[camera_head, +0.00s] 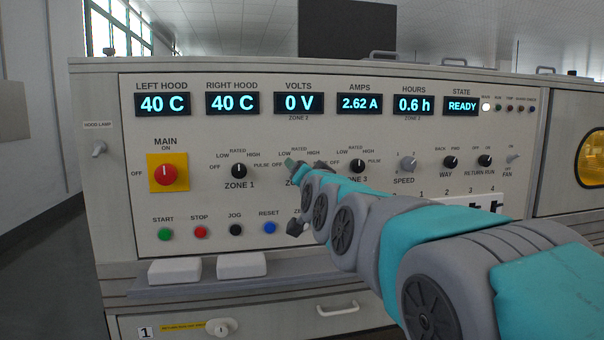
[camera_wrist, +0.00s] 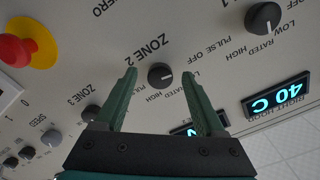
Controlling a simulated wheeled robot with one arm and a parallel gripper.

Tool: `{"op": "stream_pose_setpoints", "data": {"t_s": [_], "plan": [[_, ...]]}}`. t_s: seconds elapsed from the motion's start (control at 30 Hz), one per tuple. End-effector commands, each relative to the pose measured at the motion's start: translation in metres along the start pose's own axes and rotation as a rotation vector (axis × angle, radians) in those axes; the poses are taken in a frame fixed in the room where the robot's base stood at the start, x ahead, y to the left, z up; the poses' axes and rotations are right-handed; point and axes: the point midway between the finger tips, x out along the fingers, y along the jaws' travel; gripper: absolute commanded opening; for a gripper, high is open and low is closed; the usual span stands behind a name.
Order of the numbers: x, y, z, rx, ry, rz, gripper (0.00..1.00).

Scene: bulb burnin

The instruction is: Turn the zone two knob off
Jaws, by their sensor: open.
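The zone two knob (camera_wrist: 160,75) is a round black knob on the grey panel. In the wrist view its white mark points right, toward my right-hand finger, which hides part of the lettering there; I cannot tell which setting it is on. My gripper (camera_wrist: 159,73) is open, with one green finger on each side of the knob and a gap showing on both sides. How near the fingertips are to the panel is unclear. In the head view my gripper (camera_head: 305,165) covers this knob and most of its labels. The volts display (camera_head: 298,103) reads 0 V, zone 2.
The zone 1 knob (camera_head: 238,170) and zone 3 knob (camera_head: 358,166) flank my gripper. The red main switch (camera_head: 166,175) is farther left. Start, stop, jog and reset (camera_head: 269,228) buttons sit below. The state display (camera_head: 461,106) reads READY.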

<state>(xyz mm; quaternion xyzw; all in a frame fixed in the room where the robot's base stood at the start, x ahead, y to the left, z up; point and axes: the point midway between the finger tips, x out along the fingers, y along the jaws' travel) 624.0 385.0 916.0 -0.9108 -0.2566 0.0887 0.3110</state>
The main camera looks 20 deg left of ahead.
Motion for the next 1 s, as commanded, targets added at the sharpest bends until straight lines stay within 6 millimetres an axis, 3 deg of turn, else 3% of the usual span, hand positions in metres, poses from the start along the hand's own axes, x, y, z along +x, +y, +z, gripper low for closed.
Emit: {"op": "stream_pose_setpoints", "data": {"t_s": [0.57,1.0], "plan": [[-0.067,-0.002,-0.001,-0.001,0.002,-0.003,0.71],[-0.073,0.001,0.001,-0.002,-0.003,0.003,0.71]]}}
